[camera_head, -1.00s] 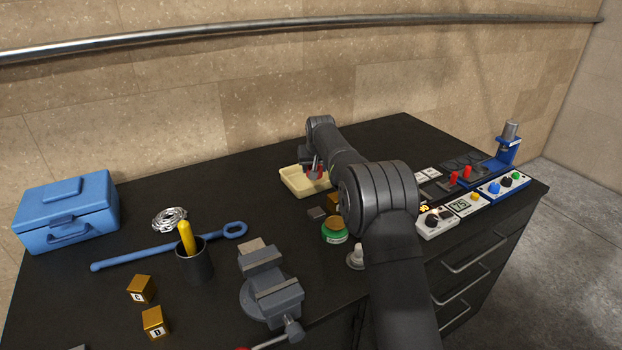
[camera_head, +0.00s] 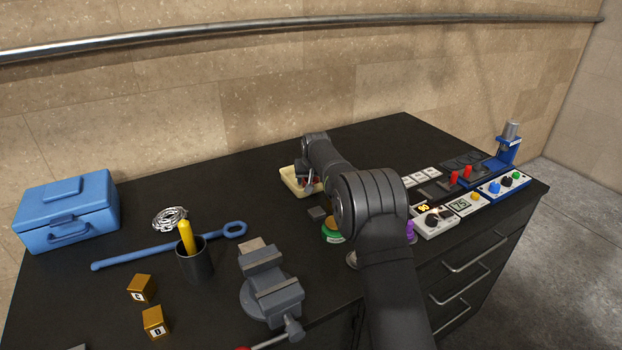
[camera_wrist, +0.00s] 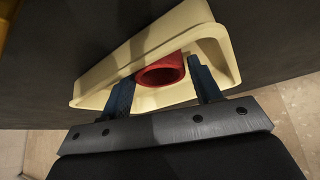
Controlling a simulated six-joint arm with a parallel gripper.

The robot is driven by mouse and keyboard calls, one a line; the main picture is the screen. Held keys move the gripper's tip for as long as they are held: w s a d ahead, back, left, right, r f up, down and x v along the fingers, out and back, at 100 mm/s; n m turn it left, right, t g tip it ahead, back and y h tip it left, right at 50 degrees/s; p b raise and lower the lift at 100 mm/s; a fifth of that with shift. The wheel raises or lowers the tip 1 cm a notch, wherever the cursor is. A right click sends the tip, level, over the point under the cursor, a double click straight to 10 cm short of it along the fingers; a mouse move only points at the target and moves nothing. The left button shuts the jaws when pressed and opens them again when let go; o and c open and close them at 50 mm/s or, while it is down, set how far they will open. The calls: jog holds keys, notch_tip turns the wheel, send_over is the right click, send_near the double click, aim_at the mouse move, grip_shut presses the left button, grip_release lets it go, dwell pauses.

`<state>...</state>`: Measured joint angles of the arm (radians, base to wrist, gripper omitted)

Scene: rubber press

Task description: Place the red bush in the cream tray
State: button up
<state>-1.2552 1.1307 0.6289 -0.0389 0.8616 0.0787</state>
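The cream tray (camera_head: 287,178) sits toward the back of the bench, partly hidden by my arm; it fills much of the wrist view (camera_wrist: 146,46). The red bush (camera_wrist: 163,71) is inside the tray's outline in the wrist view, its round opening facing the camera. My gripper (camera_wrist: 161,70) is at the tray, its two dark fingers on either side of the bush. A narrow gap shows between each finger and the bush, so the gripper looks open. The bush's underside is hidden, and the arm largely covers it in the head view.
A green-topped round item (camera_head: 332,234) and a small dark block (camera_head: 316,213) are near my arm. Control boxes (camera_head: 435,221) line the right side. A vise (camera_head: 270,285), black cup (camera_head: 195,262), blue bar (camera_head: 150,253) and blue toolbox (camera_head: 66,212) are left.

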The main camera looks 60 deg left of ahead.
jog(key=shift+r, duration=0.1)
jog(key=shift+r, duration=0.25)
jog(key=v, duration=1.1)
jog(key=shift+d+r, duration=0.2)
jog(key=shift+r, duration=0.05)
jog(key=shift+s, duration=0.1)
jog(key=x, duration=1.2)
jog(key=shift+r, duration=1.6)
